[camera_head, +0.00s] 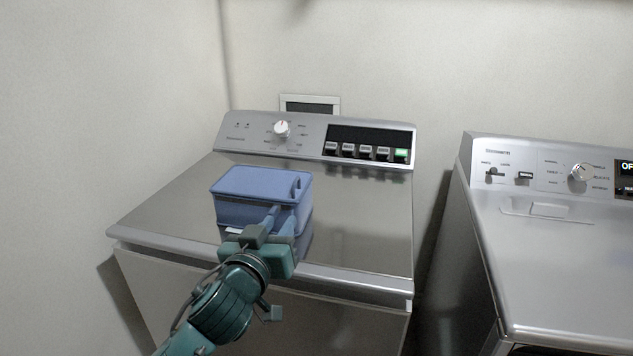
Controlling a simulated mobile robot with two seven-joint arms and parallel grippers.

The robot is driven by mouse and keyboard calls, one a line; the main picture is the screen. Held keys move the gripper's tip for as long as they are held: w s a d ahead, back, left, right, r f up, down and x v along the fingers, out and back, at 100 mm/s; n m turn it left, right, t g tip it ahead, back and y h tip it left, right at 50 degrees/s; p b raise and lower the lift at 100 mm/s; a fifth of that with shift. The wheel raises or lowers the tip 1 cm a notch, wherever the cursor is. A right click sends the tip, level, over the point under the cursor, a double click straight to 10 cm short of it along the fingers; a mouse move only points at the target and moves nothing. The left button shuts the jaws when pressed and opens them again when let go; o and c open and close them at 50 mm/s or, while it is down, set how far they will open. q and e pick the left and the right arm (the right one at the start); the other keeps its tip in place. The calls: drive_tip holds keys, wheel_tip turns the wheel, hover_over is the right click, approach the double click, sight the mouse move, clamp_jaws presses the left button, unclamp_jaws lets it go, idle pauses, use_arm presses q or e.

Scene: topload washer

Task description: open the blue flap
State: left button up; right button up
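A blue box with a blue lid or flap (258,182) on top sits on the left machine's metal top. The flap lies level over the box and looks closed. A raised blue piece like a handle or latch (296,185) shows at its right end. My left gripper (275,218) reaches up from below to the box's front side. Its fingers overlap the front wall in the view, and I cannot tell whether they touch it. Their gap is unclear, and they hide part of the lower front. My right gripper is not in view.
The left machine's top (365,215) is clear around the box. Its control panel (315,138) with a white knob and a row of buttons stands behind. A second machine (560,265) stands to the right across a dark gap. A wall runs along the left and back.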

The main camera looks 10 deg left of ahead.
sight(294, 185)
use_arm(q)
drive_tip(key=shift+n+t+y, duration=0.3)
drive_tip(key=w, duration=0.4)
drive_tip(key=w+r+p, duration=0.1)
drive_tip(key=w, duration=0.4)
drive_tip(key=w+r, duration=0.1)
drive_tip(key=w, duration=0.4)
drive_tip(key=shift+r+p, duration=0.25)
drive_tip(key=shift+p, duration=0.05)
drive_tip(key=shift+c, duration=0.4)
drive_tip(key=shift+s, duration=0.1)
clamp_jaws()
